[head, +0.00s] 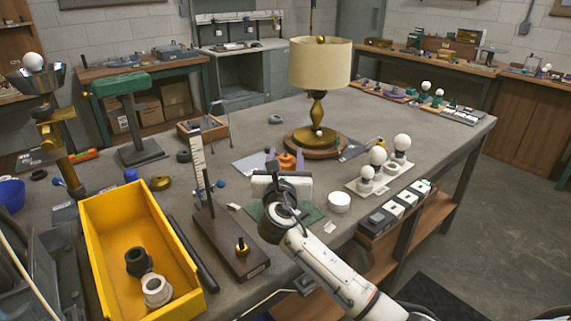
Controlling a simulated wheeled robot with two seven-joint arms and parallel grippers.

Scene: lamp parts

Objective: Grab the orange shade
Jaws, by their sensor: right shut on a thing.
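The orange shade (287,161) is a small orange piece near the middle of the workbench, in front of the brass lamp. My right arm reaches in from the lower right. My right gripper (285,163) has one finger on each side of the orange shade and is shut on it. The gripper's body hides the shade's lower front, and I cannot tell whether the shade still touches the bench. My left gripper is not in view.
A brass lamp with a cream shade (320,64) stands just behind. A yellow bin (182,240) with two ring parts and a dark wooden stand (225,238) lie left of my arm. White bulbs (377,157) stand to the right.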

